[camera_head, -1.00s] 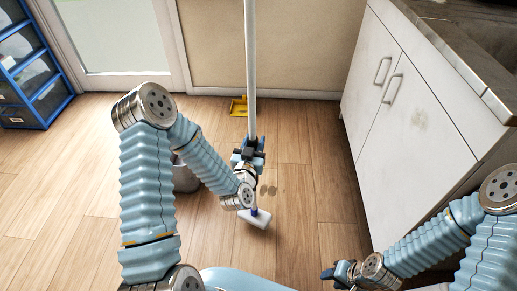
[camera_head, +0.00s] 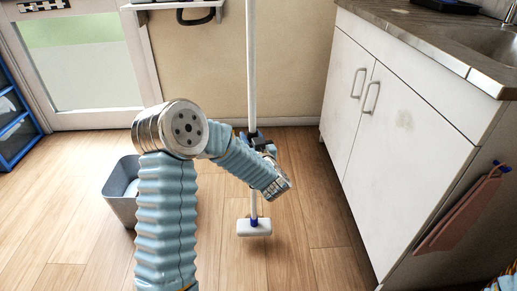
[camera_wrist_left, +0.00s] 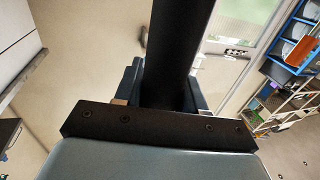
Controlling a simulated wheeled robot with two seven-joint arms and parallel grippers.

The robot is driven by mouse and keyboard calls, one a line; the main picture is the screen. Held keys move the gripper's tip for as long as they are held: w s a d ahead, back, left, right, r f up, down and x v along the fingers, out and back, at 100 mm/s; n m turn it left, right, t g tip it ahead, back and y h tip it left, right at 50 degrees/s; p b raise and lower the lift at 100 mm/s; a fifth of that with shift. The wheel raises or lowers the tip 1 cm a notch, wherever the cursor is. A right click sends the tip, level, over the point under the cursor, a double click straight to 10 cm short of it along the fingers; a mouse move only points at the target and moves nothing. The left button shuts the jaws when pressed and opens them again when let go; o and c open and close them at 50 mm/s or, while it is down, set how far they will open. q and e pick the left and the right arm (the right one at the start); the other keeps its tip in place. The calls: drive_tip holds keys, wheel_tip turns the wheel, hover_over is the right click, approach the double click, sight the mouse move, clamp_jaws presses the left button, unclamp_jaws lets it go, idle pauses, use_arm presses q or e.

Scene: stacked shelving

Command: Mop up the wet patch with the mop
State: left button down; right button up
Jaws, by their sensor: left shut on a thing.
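The mop stands nearly upright, its long white handle (camera_head: 251,70) rising out of the top of the head view. Its white head (camera_head: 254,228) with a blue joint rests on or just above the wooden floor; I cannot tell which. My left gripper (camera_head: 257,142) is shut around the handle, well above the mop head. In the left wrist view the handle (camera_wrist_left: 178,45) shows as a dark shaft between the fingers. No wet patch is discernible on the visible floor; my left arm hides part of it.
A grey bucket (camera_head: 120,190) stands left, partly behind my left arm. A blue drawer rack (camera_head: 15,125) stands far left. Floor around the mop head is clear.

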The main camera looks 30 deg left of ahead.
use_arm(q)
wheel_tip(320, 180, down, 6)
drive_tip(key=b, duration=0.4)
drive_tip(key=shift+f, duration=0.25)
idle(0.4)
